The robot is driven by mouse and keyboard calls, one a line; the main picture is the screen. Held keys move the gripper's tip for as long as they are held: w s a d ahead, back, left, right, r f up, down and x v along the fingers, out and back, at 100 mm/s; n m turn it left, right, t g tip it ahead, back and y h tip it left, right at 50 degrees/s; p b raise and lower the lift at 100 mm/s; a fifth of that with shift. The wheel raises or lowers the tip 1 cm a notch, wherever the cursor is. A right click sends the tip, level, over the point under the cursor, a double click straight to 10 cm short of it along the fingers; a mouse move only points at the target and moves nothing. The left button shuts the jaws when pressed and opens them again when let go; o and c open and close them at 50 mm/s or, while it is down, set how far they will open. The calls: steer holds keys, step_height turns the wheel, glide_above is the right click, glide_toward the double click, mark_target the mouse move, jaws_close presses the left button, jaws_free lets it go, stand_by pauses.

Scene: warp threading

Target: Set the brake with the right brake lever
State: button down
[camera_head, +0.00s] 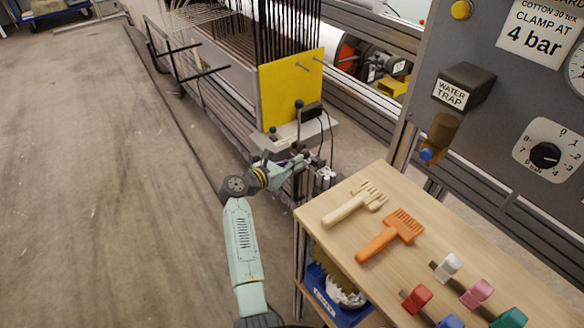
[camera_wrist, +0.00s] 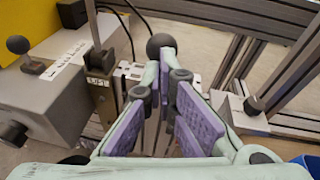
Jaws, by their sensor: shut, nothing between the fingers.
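In the wrist view, a round black knob (camera_wrist: 161,45) shows just beyond my fingertips; whether they touch it I cannot tell. My gripper (camera_wrist: 175,80), with purple pads, is shut and empty. Further left, a smaller black ball knob (camera_wrist: 18,44) sits on a lever at a grey box (camera_wrist: 50,105), and a tall lever (camera_wrist: 97,30) stands above a plate marked LIFT. In the head view my gripper (camera_head: 318,170) is low in front of the loom's corner box (camera_head: 318,132), where a lever with a black ball top (camera_head: 299,104) stands upright. Which lever is the right brake lever I cannot read.
A yellow panel (camera_head: 290,85) stands behind the levers. A wooden table (camera_head: 350,240) with combs and coloured clips is close on the right. A metal frame (camera_wrist: 290,30) crosses the wrist view's right side. Open floor (camera_head: 100,200) lies left.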

steer(key=shift+w+d+r+p, duration=0.1)
steer(key=shift+w+d+r, duration=0.5)
steer(key=shift+d+r, duration=0.2)
steer(key=shift+w+d+r+p, duration=0.1)
steer(key=shift+w+d+r, duration=0.45)
steer(key=shift+d+r, duration=0.25)
steer(key=shift+w+d+r+p, duration=0.1)
steer(key=shift+w+d+r, duration=0.5)
steer(key=shift+d+r, duration=0.2)
steer(key=shift+a, duration=0.1)
